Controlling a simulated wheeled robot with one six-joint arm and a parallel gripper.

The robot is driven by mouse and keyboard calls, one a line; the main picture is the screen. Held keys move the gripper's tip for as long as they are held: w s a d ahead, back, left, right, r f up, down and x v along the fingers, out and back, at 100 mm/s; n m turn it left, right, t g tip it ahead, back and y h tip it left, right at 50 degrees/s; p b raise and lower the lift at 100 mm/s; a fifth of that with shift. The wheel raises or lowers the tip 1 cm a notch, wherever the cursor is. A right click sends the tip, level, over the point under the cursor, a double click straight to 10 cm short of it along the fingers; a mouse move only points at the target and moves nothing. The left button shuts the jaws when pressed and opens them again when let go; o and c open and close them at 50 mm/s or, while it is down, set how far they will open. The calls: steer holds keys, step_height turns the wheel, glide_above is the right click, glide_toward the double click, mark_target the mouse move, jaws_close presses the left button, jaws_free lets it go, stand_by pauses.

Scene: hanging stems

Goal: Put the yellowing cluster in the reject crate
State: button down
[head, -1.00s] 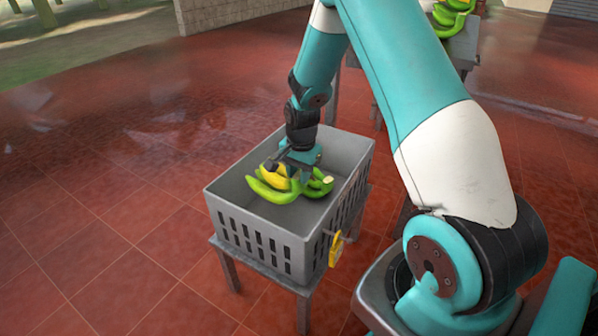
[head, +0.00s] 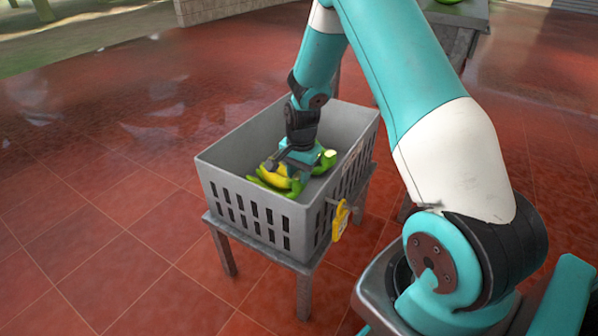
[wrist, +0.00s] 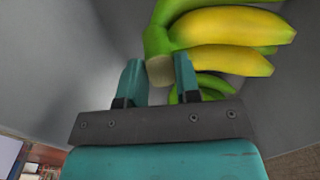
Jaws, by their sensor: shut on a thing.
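The yellowing cluster (head: 272,180) is inside the grey slotted crate (head: 225,178), below its rim. It has yellow and green fingers; in the wrist view the yellow fingers (wrist: 235,28) lie at the upper right and the cut stem (wrist: 160,70) faces me. My gripper (wrist: 158,82) is shut on the cluster's stem, one finger on each side. In the head view my gripper (head: 290,164) reaches down into the crate and hides part of the cluster. Whether the cluster touches the crate floor is unclear.
The crate stands on a small grey table (head: 285,256), with a yellow tag (head: 340,220) on its right side. Another grey table (head: 455,28) at the upper right bears something green, cut off by the frame. Red tiled floor (head: 90,220) is clear at left.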

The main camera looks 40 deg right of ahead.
steer(key=shift+f+b, duration=0.85)
steer(key=shift+f, duration=1.7)
steer(key=c, duration=0.8)
jaws_free()
steer(key=shift+o, duration=0.2)
step_height(320, 180, up, 17)
steer(key=p, duration=0.6)
step_height(320, 180, up, 18)
steer(key=p, duration=1.7)
glide_above(299, 187)
steer(key=d, duration=0.2)
steer(key=shift+w+a+f+b, duration=0.2)
steer(key=shift+w+f+b, duration=0.05)
steer(key=shift+w+b, duration=0.15)
